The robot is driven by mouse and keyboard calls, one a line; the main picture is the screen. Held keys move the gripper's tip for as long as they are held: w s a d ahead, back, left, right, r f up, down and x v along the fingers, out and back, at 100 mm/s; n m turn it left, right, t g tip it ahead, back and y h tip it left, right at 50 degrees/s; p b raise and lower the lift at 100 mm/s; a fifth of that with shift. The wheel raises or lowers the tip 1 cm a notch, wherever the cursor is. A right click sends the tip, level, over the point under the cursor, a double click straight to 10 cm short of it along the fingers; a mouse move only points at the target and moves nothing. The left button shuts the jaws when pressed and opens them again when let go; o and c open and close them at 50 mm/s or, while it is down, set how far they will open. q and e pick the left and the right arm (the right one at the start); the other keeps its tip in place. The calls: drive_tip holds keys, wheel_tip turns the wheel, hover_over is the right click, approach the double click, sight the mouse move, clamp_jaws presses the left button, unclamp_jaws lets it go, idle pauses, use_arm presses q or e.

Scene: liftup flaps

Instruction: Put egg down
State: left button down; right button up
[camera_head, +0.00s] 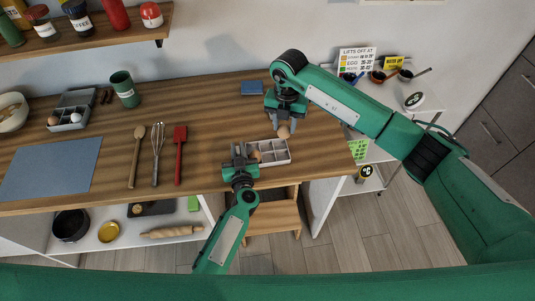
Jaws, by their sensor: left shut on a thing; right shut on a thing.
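A light grey compartment tray (276,157) sits near the front edge of the wooden table. My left gripper (240,158) is at the tray's left end and is shut on it. A brown egg (256,155) lies in a left compartment beside that gripper, partly hidden. My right gripper (283,124) points down just behind the tray, shut on another brown egg (284,132). This held egg is over or just behind the tray's back right edge. I cannot tell whether it touches the tray.
An open grey carton (69,119) with a brown and a white egg stands at the left. A wooden spoon (137,155), whisk (157,150) and red spatula (180,153) lie on the table. A green cup (124,91) stands behind. The table between the spatula and tray is clear.

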drive_tip(key=m, duration=0.6)
drive_tip(key=shift+f+m, duration=0.4)
drive_tip(key=m, duration=0.5)
drive_tip(key=shift+f+m+y, duration=0.25)
drive_tip(key=shift+m+y, duration=0.05)
drive_tip(key=shift+m, duration=0.1)
drive_tip(key=shift+f, duration=0.15)
hover_over(281, 158)
drive_tip(key=f, duration=0.9)
drive_tip(key=shift+d+f, duration=0.2)
drive_tip(key=shift+f, duration=0.15)
drive_tip(key=shift+f, duration=0.15)
drive_tip(key=o, duration=0.7)
drive_tip(key=shift+o, duration=0.2)
